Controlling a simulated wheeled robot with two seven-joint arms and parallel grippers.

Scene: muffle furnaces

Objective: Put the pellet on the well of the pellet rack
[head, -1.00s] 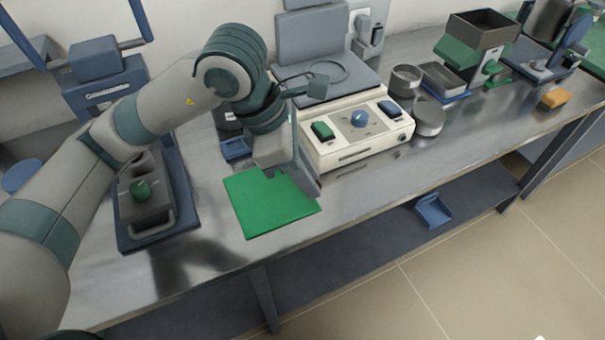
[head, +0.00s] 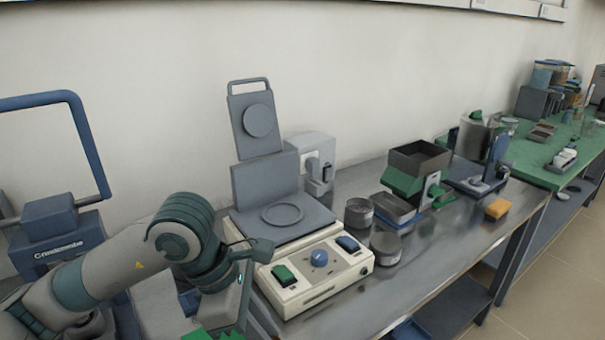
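My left arm comes in from the left, and its gripper (head: 232,310) points down at the bottom edge of the head view, in front of the cream control box. Its fingertips are cut off or hidden, so I cannot tell whether it is open or holds anything. I cannot make out a pellet. My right gripper is not in view.
The cream control box (head: 315,280) has a grey plate and raised lid (head: 254,120). A blue-framed machine (head: 55,225) is at left. Bench is clear along its front right.

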